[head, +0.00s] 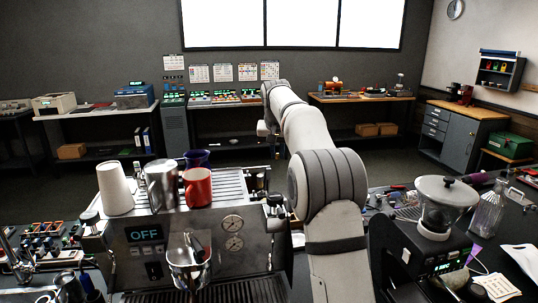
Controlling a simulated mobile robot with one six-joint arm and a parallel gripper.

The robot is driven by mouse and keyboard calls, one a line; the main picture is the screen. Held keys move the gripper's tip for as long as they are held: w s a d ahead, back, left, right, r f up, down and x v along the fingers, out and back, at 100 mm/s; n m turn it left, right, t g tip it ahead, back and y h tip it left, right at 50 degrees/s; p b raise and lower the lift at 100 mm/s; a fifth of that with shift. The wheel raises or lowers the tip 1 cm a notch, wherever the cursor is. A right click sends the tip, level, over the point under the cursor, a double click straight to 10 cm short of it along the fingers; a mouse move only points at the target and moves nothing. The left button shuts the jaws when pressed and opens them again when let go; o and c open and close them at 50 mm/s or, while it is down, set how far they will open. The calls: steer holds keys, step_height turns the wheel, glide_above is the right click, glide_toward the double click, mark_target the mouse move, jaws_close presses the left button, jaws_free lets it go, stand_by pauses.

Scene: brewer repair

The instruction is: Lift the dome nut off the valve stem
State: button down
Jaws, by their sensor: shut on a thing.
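The espresso machine (190,245) stands at front left with a lit display reading OFF and two round gauges. I cannot make out the dome nut or the valve stem in this view. My arm rises beside the machine's right side and reaches away, with its wrist end beyond the machine's back right corner. My gripper's fingers are hidden behind my arm, so their hold on anything does not show.
A white cup stack (115,188), a steel pitcher (161,185), a red mug (198,187) and a blue cup (196,159) stand on the machine. A grinder (437,210) stands right of my arm. Workbenches line the back wall, with open floor before them.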

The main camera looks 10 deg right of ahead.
steer(key=shift+w+d+r, duration=0.15)
steer(key=shift+w+d, duration=0.1)
steer(key=shift+d, duration=0.7)
steer(key=shift+w+d+r, duration=0.2)
steer(key=shift+w+d, duration=0.05)
steer(key=shift+d, duration=0.65)
steer(key=shift+w+d+r, duration=0.15)
steer(key=shift+w+d, duration=0.1)
steer(key=shift+d, duration=0.7)
